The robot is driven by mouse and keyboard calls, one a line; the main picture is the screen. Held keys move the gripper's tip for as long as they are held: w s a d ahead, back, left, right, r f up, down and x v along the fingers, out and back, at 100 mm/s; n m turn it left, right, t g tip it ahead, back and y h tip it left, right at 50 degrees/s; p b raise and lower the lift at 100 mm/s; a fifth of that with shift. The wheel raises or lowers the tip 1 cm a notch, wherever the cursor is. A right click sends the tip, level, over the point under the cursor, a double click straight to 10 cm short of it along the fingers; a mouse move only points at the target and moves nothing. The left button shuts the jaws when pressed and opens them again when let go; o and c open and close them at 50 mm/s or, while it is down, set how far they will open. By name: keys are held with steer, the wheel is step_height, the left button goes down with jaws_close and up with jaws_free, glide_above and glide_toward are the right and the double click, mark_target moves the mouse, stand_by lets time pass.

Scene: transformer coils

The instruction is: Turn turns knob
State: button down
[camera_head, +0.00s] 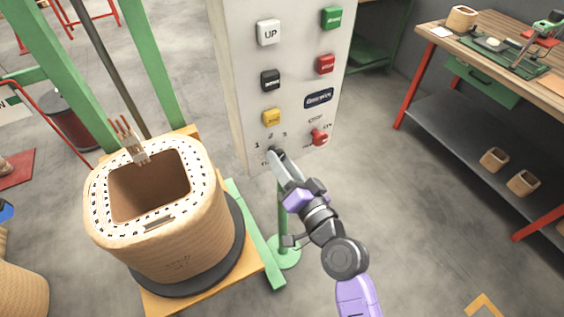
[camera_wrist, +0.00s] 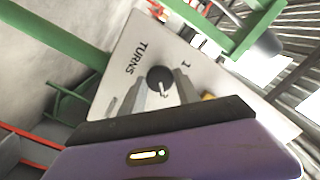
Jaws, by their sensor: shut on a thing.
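The turns knob (camera_wrist: 158,77) is a round black dial with a pale pointer mark, on the light control panel. The word TURNS and a number scale show around it in the wrist view. My gripper (camera_wrist: 164,92) has its grey fingers on both sides of the knob and is shut on it. In the head view my gripper (camera_head: 275,156) reaches the lower left part of the panel (camera_head: 247,85). The fingers and wrist cover most of the knob there.
The panel also carries an UP button (camera_head: 268,32), a yellow button (camera_head: 271,117) and a red knob (camera_head: 319,138). A large wound coil (camera_head: 180,245) stands at the left on a wooden platform. A workbench (camera_head: 545,75) is at the right; grey floor lies between.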

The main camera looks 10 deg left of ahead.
stand_by(0.4)
steer(key=c, duration=0.9)
jaws_free()
steer(key=shift+s, duration=0.1)
steer(key=b+v, duration=0.2)
steer(key=v, duration=0.5)
steer(key=shift+s+d, duration=0.25)
